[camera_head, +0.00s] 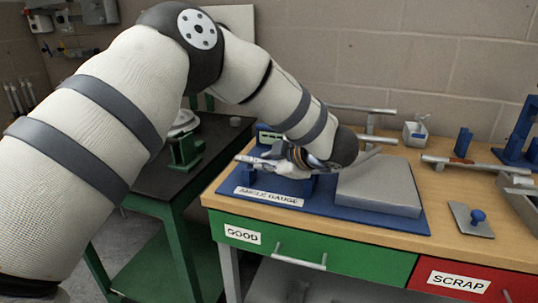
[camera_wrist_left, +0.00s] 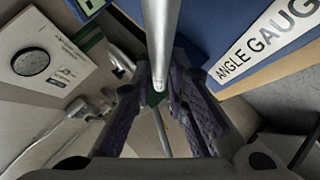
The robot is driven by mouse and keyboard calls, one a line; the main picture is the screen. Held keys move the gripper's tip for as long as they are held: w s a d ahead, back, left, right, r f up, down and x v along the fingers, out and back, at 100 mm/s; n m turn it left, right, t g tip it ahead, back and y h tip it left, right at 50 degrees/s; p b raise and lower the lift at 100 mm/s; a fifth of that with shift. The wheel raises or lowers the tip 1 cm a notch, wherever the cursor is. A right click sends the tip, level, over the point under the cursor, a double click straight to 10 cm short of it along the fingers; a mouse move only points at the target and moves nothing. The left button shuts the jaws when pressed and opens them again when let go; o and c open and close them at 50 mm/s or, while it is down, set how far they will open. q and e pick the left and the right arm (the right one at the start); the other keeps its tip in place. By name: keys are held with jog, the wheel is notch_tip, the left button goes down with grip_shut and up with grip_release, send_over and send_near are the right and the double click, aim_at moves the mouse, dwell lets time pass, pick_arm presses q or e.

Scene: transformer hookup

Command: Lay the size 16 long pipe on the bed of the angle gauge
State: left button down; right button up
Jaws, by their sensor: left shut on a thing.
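The angle gauge is a blue base (camera_head: 318,208) with an "ANGLE GAUGE" label at the front of the wooden bench and a large grey block on its right. My left gripper (camera_head: 285,165) is low over the left part of the gauge. It is shut on a silver pipe (camera_head: 250,160), whose end sticks out to the left. In the left wrist view the pipe (camera_wrist_left: 162,40) runs between the fingers (camera_wrist_left: 160,95). The gauge bed is mostly hidden by the gripper, so I cannot tell whether the pipe touches it. No size mark is readable. My right gripper is not in view.
More pipework (camera_head: 362,110) stands behind the gauge. A pipe piece with a brown band (camera_head: 470,164) lies at the right, near a blue holder (camera_head: 463,142) and a plate with a blue knob (camera_head: 472,218). A dark side table (camera_head: 145,172) stands left. Drawers read GOOD and SCRAP.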

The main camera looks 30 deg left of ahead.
pick_arm(q)
jog(key=c, duration=1.5)
grip_release()
jog(key=v, duration=1.2)
